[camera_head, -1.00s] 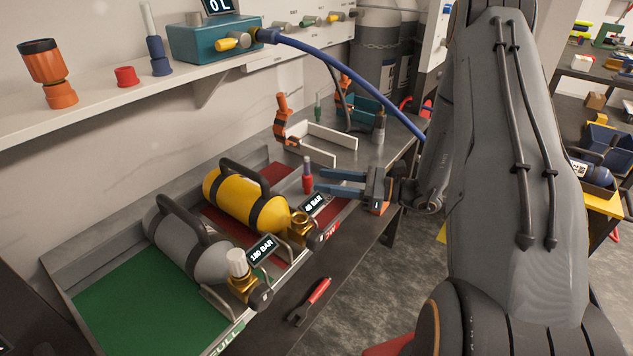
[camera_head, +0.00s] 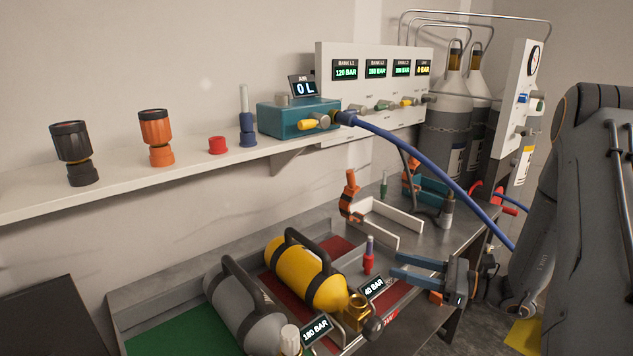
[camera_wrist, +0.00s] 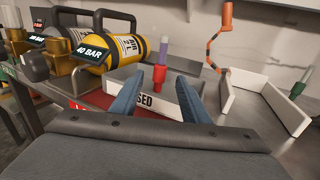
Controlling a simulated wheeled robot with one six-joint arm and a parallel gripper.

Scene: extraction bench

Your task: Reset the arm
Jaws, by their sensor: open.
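My gripper (camera_head: 398,266) is open and empty. It hangs over the front right part of the bench, its blue fingers pointing left. In the head view its fingertips lie just right of a small red piece with a purple top (camera_head: 369,258). In the wrist view the two fingers (camera_wrist: 157,100) are spread apart, and the red piece (camera_wrist: 159,76) stands upright beyond the gap between them, at a tray edge lettered "SED". My arm comes in from the right of the head view.
A yellow cylinder (camera_head: 305,273) and a grey cylinder (camera_head: 242,308) lie left of my gripper. A white angled holder (camera_head: 390,225) and an orange-handled tool (camera_head: 350,195) are behind. A blue hose (camera_head: 430,165) runs from the teal box (camera_head: 290,118) down behind my arm.

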